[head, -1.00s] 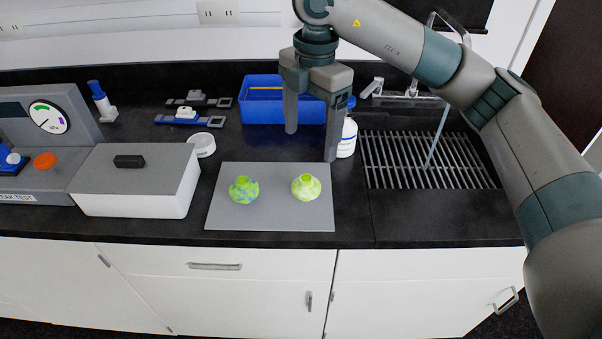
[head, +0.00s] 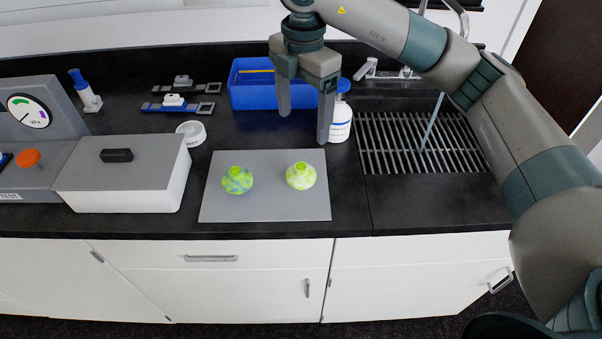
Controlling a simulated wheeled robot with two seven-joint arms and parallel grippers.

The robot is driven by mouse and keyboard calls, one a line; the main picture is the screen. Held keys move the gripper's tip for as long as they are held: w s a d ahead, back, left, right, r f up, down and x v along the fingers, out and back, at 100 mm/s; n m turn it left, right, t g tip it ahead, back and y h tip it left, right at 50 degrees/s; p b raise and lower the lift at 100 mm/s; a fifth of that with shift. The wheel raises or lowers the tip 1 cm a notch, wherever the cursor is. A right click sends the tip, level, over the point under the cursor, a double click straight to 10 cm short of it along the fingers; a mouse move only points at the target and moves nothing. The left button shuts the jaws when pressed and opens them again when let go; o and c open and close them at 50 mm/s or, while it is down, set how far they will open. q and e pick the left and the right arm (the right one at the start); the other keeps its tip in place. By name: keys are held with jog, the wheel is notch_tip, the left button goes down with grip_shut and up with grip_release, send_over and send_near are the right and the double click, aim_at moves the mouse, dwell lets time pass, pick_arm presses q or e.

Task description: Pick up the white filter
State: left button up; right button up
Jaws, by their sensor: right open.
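I cannot tell for sure which thing is the white filter. One small white piece (head: 173,100) sits on a blue and grey holder at the back left of the bench. My right gripper (head: 303,128) points down, open and empty, to the right of all these. It hangs in front of the blue bin and left of the white bottle. My left gripper is not in view.
A grey mat (head: 265,208) carries two green-yellow pots (head: 237,180). A blue bin (head: 248,92) and a white bottle (head: 341,121) stand behind. A grey-lidded white box (head: 128,182) and a gauge unit (head: 28,112) are left, the sink grate (head: 415,143) right.

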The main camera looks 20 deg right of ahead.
jog(key=p, duration=0.3)
send_over(301, 166)
notch_tip(301, 166, down, 9)
jog(key=shift+s+d+f, duration=0.1)
jog(key=shift+s+d, duration=0.05)
jog(key=shift+f, duration=0.5)
jog(key=shift+f+p, duration=0.7)
jog(key=shift+p, duration=0.25)
notch_tip(301, 166, down, 3)
jog(key=shift+r+p, duration=0.1)
jog(key=shift+p, duration=0.65)
jog(key=shift+f, duration=0.5)
jog(key=c, duration=1.1)
